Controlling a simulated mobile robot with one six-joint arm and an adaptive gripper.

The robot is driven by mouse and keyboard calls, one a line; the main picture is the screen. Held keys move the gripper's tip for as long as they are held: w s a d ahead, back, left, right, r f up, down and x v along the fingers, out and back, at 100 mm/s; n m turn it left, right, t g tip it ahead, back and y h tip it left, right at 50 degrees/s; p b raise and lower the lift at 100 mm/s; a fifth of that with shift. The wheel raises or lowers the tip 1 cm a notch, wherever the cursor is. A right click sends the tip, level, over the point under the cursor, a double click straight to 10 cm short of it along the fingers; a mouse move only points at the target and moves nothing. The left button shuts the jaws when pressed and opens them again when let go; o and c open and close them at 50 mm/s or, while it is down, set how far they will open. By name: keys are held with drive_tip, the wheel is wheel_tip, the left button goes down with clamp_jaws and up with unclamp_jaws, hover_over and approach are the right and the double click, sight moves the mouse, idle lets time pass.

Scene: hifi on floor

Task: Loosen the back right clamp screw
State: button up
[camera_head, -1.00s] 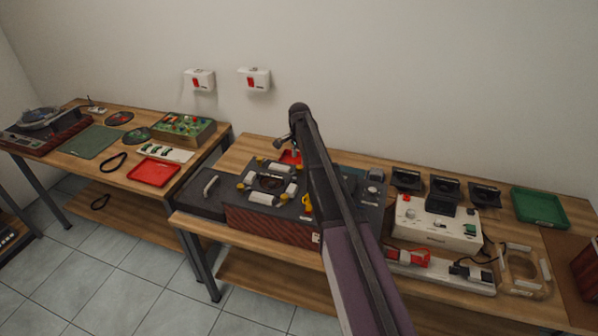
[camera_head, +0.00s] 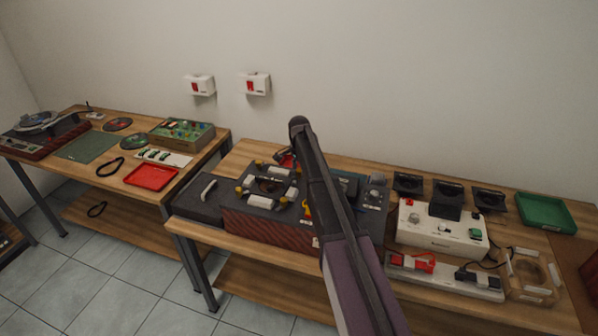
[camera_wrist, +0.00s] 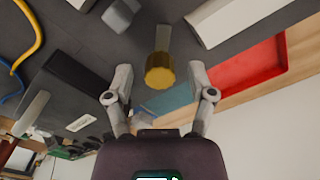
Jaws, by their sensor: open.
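The hi-fi (camera_head: 265,226) is a dark box with a wood-grain front on the right-hand bench, with several yellow-knobbed clamp screws around its top opening. In the wrist view a screw with a ribbed yellow knob (camera_wrist: 160,72) on a grey stem lies between my fingertips. It looks like the back right one, but the head view has my arm in front of that corner. My gripper (camera_wrist: 159,80) is open, one finger on each side of the knob, with visible gaps. In the head view my gripper (camera_head: 284,157) is above the hi-fi's back edge, partly hidden.
A red tray (camera_wrist: 262,62) lies just behind the hi-fi. White blocks and a yellow cable (camera_wrist: 28,38) are close to my gripper. A white power unit (camera_head: 440,228) and a green tray (camera_head: 545,212) stand to the right. The wall is close behind.

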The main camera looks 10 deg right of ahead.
clamp_jaws()
drive_tip(key=shift+n, duration=0.5)
drive_tip(key=n, duration=0.4)
drive_tip(key=shift+n, duration=0.3)
drive_tip(key=n, duration=1)
drive_tip(key=shift+n, duration=0.4)
drive_tip(key=n, duration=0.5)
drive_tip(key=shift+n, duration=0.3)
